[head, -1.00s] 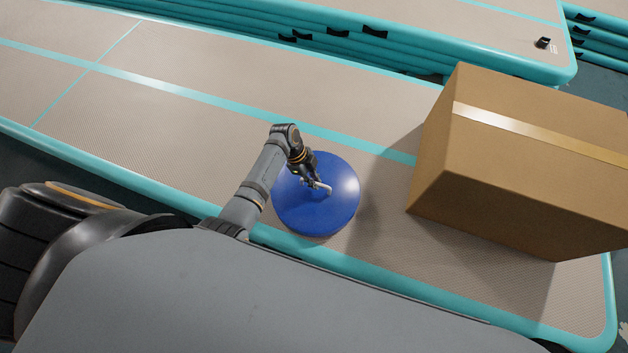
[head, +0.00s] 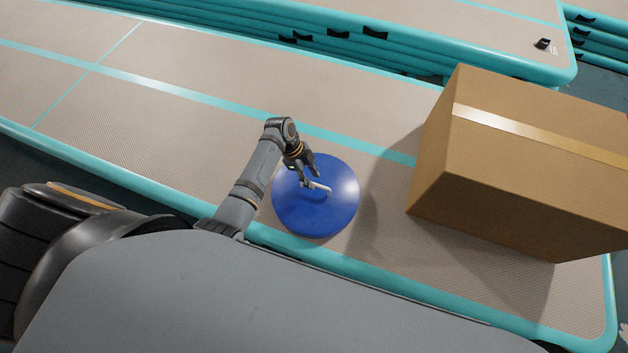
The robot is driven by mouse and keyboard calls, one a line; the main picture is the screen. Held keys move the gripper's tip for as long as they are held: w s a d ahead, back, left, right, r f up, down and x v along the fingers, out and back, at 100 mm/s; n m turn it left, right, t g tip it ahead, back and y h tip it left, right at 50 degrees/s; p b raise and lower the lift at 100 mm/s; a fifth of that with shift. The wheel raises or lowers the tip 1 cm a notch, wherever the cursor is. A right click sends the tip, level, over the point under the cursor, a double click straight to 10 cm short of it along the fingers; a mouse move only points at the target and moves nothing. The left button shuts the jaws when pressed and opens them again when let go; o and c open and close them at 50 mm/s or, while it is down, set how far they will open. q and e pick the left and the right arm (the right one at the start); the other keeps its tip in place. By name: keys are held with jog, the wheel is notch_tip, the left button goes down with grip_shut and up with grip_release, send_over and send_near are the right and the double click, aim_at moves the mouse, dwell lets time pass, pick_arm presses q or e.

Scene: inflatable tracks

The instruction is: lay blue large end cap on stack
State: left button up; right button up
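The blue large end cap (head: 335,214) is a round blue disc with a pale bar handle (head: 320,187) on top. It lies flat on the beige, teal-edged inflatable track (head: 200,140), near its front edge. My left gripper (head: 309,178) is above the cap, close to the left end of the handle. Its two fingers look spread apart, and the handle seems not to be gripped. The gripper and wrist hide a small upper-left part of the cap. My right gripper is not in view.
A large cardboard box (head: 500,200) stands on the track to the right of the cap. A stack of teal-edged tracks (head: 330,45) lies behind. The track left of my arm is clear.

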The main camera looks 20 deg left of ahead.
pick_arm(q)
jog(key=v, duration=0.9)
